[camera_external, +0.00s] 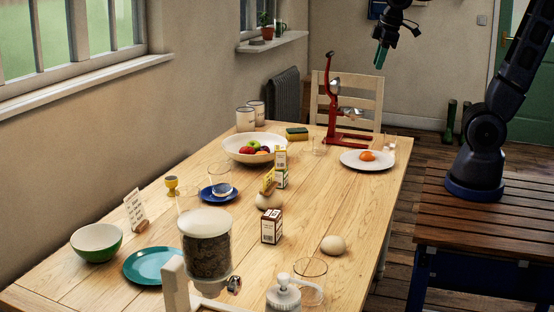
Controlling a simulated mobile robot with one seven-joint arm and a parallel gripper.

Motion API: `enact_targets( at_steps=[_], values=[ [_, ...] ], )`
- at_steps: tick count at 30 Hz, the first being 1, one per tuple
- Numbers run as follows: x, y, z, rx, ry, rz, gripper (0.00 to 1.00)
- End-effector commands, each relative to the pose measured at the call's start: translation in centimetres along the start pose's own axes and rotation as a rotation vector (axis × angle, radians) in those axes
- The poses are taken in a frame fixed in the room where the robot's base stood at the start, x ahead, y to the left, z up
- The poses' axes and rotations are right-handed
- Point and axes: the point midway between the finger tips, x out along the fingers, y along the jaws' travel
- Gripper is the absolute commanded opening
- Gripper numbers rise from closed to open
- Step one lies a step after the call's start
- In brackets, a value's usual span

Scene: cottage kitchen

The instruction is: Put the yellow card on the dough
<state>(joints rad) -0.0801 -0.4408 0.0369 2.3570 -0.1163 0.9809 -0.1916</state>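A small yellow card (268,181) stands tilted at the top of a pale round lump (268,201) in the middle of the table. It appears to touch the lump, but I cannot tell whether it rests on it or stands behind it. A second pale, dough-like lump (334,245) lies alone nearer the front right edge, with nothing on it. I cannot tell which lump is the dough. My gripper (380,58), with green fingers, hangs high beyond the table's far end, away from both. No object shows in it; its fingers overlap in this view.
A grain-filled dispenser (207,255) and glass (311,268) stand in front.

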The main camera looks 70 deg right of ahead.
Motion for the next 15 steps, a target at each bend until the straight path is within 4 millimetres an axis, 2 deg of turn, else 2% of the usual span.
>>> enact_targets(
  at_steps=[3,9,15],
  values=[
    [-1.0,-0.2,3.1,0.104,0.046,-0.009,0.24],
    [-1.6,-0.8,7.6,0.263,0.111,-0.032,0.24],
    [-1.7,-1.4,10.0,0.355,0.149,-0.050,0.24]
  ],
)
